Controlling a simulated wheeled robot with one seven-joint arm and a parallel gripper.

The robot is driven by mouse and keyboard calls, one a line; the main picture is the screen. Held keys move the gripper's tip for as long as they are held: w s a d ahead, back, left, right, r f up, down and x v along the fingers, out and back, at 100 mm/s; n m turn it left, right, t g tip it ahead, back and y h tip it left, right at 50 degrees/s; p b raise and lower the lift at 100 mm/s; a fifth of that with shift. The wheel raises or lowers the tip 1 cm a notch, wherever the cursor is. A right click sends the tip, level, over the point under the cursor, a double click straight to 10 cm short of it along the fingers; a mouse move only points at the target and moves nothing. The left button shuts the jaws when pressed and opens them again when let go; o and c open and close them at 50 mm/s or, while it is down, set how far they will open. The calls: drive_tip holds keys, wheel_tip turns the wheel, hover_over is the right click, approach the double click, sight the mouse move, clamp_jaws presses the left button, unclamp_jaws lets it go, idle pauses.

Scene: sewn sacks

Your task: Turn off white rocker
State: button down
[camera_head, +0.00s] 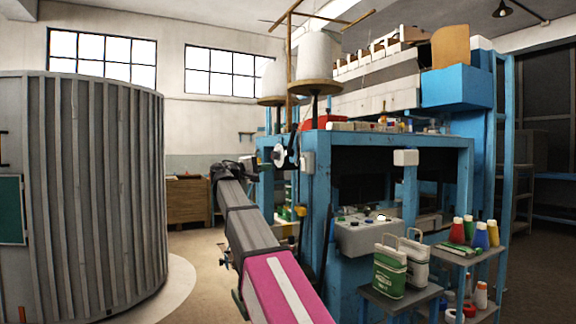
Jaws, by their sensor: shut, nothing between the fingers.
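My arm reaches forward from the bottom centre, and its dark far end is near the left side of the blue workstation (320,195). My gripper (249,164) is small and dark there; it is shut and empty. A small white box (308,162) is fixed to the blue front post, to the right of my gripper and apart from it. Another white box (405,157) is on the frame further right. No white rocker can be made out clearly on either box, and its on or off position cannot be told.
A grey ribbed round wall (90,200) fills the left. A low stand (400,300) holds green and white canisters. A shelf with coloured bottles (470,250) stands at right. A white spool cone (318,55) sits above the workstation. Open floor lies left of my arm.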

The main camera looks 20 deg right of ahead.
sight(303, 161)
drive_tip(key=x, duration=1.3)
drive_tip(key=shift+d, duration=0.3)
drive_tip(key=shift+w+d+r, duration=0.1)
drive_tip(key=shift+d+r, duration=0.05)
drive_tip(key=shift+d, duration=0.1)
